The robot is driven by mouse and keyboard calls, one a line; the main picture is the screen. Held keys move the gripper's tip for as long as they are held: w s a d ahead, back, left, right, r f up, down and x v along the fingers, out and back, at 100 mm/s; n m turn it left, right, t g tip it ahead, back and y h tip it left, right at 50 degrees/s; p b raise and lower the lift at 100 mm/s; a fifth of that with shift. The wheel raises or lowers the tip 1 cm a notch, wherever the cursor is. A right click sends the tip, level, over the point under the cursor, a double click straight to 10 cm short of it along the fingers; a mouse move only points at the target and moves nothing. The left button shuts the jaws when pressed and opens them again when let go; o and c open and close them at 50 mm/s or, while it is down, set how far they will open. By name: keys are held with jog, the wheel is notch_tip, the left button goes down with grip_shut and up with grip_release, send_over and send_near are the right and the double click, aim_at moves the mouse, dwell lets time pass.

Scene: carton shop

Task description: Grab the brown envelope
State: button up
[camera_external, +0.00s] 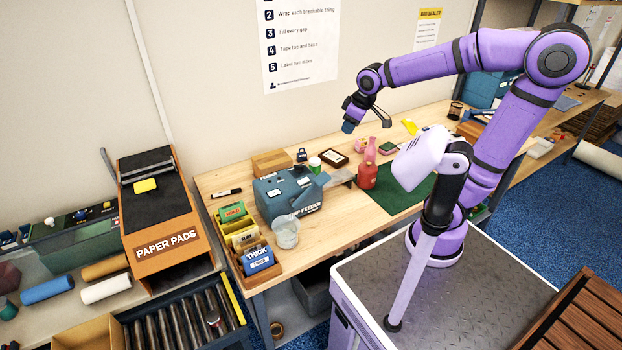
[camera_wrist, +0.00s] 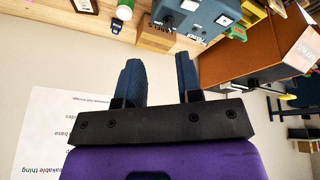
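I cannot make out a brown envelope in either view. My gripper (camera_external: 350,122) hangs in the air above the back of the wooden workbench (camera_external: 330,228), near the wall. In the wrist view my gripper (camera_wrist: 158,75) has its two dark blue fingers apart, with nothing between them. Behind the fingertips the wrist view shows a brown cardboard box (camera_wrist: 156,35) marked with letters that look like LABELS. The same box (camera_external: 271,163) stands at the back of the bench in the external view.
A blue-grey feeder (camera_external: 285,195) stands on the bench beside a clear cup (camera_external: 286,232) and a box rack. A red bottle (camera_external: 367,175), pink items and a dark-framed card (camera_external: 333,158) stand to the right. The PAPER PADS unit (camera_external: 166,245) rises at left. The green mat (camera_external: 400,200) is partly clear.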

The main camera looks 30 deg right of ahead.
jog(key=w+a+f+n+g, duration=0.1)
jog(key=w+a+f+n, duration=0.1)
jog(key=a, duration=0.3)
jog(key=w+a+f+n, duration=0.1)
jog(key=a+f+n, duration=0.15)
jog(key=a, duration=0.35)
jog(key=n+g+y, duration=0.2)
jog(key=n+g, duration=0.1)
jog(key=n, duration=0.4)
send_near(251, 241)
jog(key=shift+s+a+f, duration=0.1)
jog(key=shift+a+f, duration=0.4)
jog(key=shift+f, duration=0.15)
jog(key=x, duration=0.4)
jog(key=shift+s+a+f, duration=0.1)
jog(key=shift+s+f, duration=0.05)
jog(key=shift+f, duration=0.05)
jog(key=shift+d+x, duration=0.15)
jog(key=shift+x, duration=1.45)
jog(key=shift+d+x, duration=0.1)
jog(key=shift+x, duration=1.5)
jog(key=shift+f, duration=0.3)
grip_shut()
